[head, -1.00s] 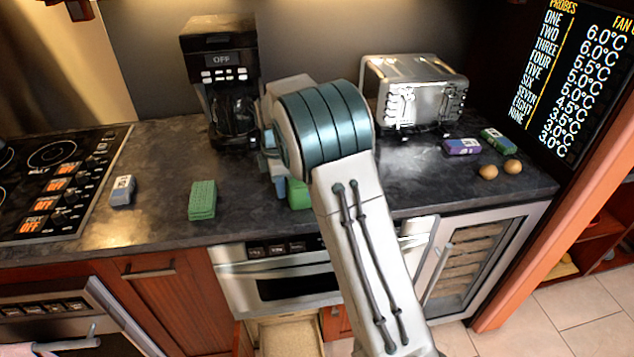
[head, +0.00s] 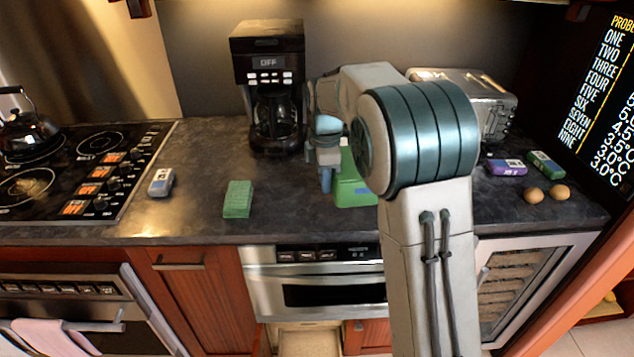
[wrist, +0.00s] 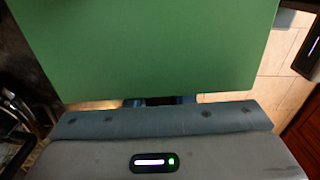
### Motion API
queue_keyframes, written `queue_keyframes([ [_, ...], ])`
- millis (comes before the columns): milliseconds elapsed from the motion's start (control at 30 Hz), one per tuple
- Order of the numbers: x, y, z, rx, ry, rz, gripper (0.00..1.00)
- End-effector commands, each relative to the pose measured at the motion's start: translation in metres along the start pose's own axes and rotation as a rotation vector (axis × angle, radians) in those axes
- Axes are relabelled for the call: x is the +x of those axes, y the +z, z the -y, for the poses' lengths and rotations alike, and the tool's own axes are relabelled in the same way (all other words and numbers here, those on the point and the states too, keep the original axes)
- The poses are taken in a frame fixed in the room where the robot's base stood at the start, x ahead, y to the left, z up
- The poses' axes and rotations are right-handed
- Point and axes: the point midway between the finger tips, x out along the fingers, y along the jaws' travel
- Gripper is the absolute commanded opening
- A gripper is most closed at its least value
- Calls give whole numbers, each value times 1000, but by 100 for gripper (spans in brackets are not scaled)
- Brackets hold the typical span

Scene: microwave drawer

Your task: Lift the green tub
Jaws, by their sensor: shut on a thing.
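The green tub (head: 350,190) is beside my gripper, above or on the dark counter, and is partly hidden by my arm in the head view. I cannot tell whether its bottom touches the counter. In the wrist view the tub (wrist: 150,45) shows as a broad, flat green face filling the top, close against the gripper. My gripper (head: 328,172) points down at the tub's left side and is shut on it. The fingertips are hidden in the wrist view.
A green sponge-like block (head: 237,199) and a small grey item (head: 161,182) lie to the left. A coffee maker (head: 268,90) stands behind, with a toaster (head: 490,95) behind my arm. Counter between block and tub is clear.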

Motion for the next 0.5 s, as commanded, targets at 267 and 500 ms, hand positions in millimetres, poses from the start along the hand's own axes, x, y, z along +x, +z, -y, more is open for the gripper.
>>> queue_keyframes([
  [267,-29,22,44,1,4,0,0],
  [500,-44,32,64,0,3,0,0],
])
